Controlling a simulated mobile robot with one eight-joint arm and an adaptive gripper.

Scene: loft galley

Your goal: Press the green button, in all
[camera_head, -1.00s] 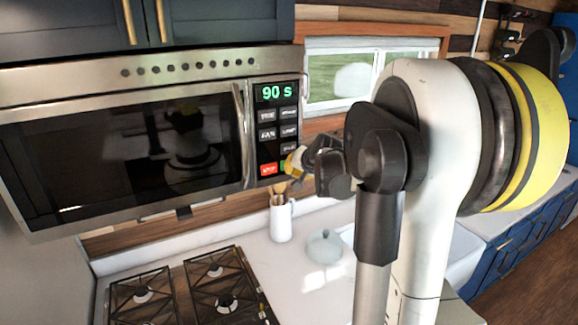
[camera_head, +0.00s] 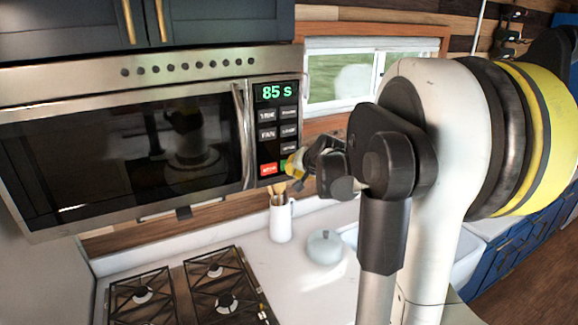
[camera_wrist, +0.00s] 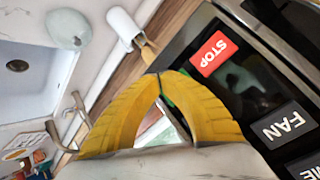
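The microwave (camera_head: 130,140) hangs under the dark cabinets, with its door closed. Its control panel (camera_head: 262,128) has a lit display (camera_head: 276,92) reading 85 s in green. The red STOP button (camera_head: 268,169) is low on the panel and also shows in the wrist view (camera_wrist: 211,53). A sliver of the green button (camera_head: 283,164) shows beside STOP; a bit of green (camera_wrist: 167,99) shows behind the fingers in the wrist view. My gripper (camera_head: 290,164) has its yellow fingertips together, empty, at the green button. The fingers hide most of the button, so I cannot tell if they touch it.
A white utensil jug (camera_head: 281,219) with wooden tools and a pale round pot (camera_head: 325,247) stand on the counter below. A gas hob (camera_head: 200,290) is at the lower left, a sink (camera_head: 458,262) at right. A window (camera_head: 340,75) is behind.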

